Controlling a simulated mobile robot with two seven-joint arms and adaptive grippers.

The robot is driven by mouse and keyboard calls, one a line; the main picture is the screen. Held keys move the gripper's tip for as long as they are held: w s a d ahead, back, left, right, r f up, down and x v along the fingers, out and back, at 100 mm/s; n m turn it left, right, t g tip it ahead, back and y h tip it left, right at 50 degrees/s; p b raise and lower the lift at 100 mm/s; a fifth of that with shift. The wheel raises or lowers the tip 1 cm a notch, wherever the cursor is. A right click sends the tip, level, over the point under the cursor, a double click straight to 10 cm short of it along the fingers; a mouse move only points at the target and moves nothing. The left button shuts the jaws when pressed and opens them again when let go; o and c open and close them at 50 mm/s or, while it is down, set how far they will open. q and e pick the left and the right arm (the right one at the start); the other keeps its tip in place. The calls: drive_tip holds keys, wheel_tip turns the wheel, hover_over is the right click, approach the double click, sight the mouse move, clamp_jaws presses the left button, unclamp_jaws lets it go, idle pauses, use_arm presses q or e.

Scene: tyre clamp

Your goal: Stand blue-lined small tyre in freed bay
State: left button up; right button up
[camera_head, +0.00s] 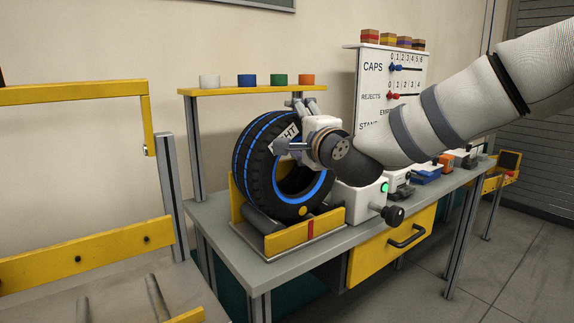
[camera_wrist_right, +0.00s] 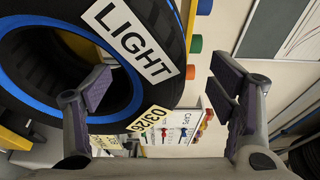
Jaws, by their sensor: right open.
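The blue-lined tyre (camera_head: 270,165), black with blue rings and a "LIGHT" label, stands upright in a yellow-sided roller cradle (camera_head: 290,238) on the bench. It also fills the left of the right wrist view (camera_wrist_right: 160,95). My right gripper (camera_head: 291,127) is open at the tyre's upper right. In the right wrist view, one finger overlaps the tyre's hole and the other shows beyond its tread; I cannot tell whether either touches. A yellow rack (camera_head: 80,258) with grey bars stands at the front left, and no tyre shows in its visible part. My left gripper is out of view.
A yellow shelf (camera_head: 222,91) with white, blue, green and orange caps is behind the tyre. A white box (camera_head: 360,198) with a green light and black knob sits right of the cradle. A counting board (camera_head: 377,90) stands at the back.

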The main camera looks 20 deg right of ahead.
drive_tip(key=w, duration=0.3)
drive_tip(key=w+f+b, duration=0.1)
drive_tip(key=w, duration=0.1)
drive_tip(key=shift+w+a, duration=0.1)
drive_tip(key=shift+w, duration=0.1)
drive_tip(key=shift+w+r, duration=0.1)
drive_tip(key=shift+r, duration=0.2)
drive_tip(key=shift+c, duration=1)
clamp_jaws()
drive_tip(key=shift+r, duration=0.2)
